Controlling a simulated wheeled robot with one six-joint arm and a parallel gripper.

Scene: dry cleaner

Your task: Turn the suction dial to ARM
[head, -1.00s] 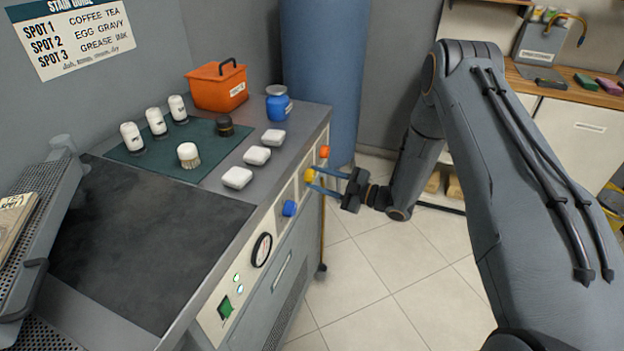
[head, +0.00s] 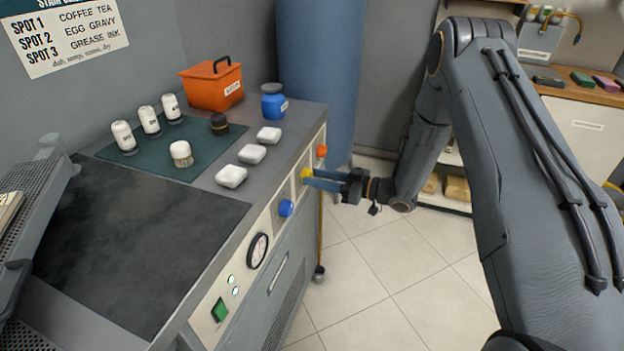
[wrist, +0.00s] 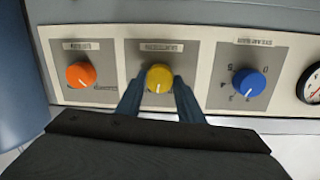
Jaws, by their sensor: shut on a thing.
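A yellow dial (wrist: 159,78) sits in the middle of three dials on the front panel of the grey table. Its white pointer mark faces down in the wrist view. My gripper (wrist: 159,92) is shut on this dial, with one blue finger on each side of its lower part. In the head view the fingers of my gripper (head: 312,178) reach the yellow dial (head: 305,174) from the right and partly hide it. Small labels stand above the dials, but they are too blurred to read, so I cannot tell the marked positions.
An orange dial (wrist: 81,75) is left of the yellow one, and a blue dial (wrist: 248,82) is right of it, in the wrist view. A round gauge (head: 258,250) and a green switch (head: 220,309) are lower on the panel. The tiled floor (head: 380,270) beside is clear.

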